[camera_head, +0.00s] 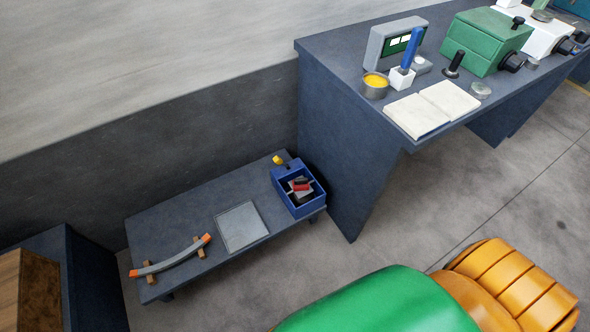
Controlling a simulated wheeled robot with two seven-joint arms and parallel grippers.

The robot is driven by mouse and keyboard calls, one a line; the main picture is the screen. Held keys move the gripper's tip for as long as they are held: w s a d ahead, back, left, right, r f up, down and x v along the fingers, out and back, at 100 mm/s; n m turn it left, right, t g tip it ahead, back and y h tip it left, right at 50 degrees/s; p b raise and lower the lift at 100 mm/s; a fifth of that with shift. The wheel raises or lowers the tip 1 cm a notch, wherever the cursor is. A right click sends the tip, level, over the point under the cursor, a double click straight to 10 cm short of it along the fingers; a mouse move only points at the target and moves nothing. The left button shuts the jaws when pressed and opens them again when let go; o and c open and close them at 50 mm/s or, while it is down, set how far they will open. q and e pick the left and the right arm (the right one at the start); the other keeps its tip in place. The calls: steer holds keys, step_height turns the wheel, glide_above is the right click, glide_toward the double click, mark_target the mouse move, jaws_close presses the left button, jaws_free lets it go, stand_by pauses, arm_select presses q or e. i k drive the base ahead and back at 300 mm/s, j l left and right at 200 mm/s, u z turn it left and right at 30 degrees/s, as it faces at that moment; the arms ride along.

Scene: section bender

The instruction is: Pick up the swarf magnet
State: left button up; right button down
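I cannot tell for certain which thing is the swarf magnet. A blue bin (275,179) on the low bench holds a red piece (301,185) with dark and grey pieces around it, too small to make out. On the high bench, a blue upright handle (411,48) stands in a white block (401,78). A black upright knob on a round base (453,64) stands to its right. Neither of my grippers is in view.
The low bench (165,221) also bears a grey plate (241,227) and a curved grey bar with orange ends (172,262). The high bench (345,65) carries a yellow-filled tin (375,86), an open book (432,108), a grey display box and a green machine (487,42).

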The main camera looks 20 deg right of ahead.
mark_target(300, 183)
steer(key=i+l+z, duration=0.75)
steer(key=i+z, duration=0.2)
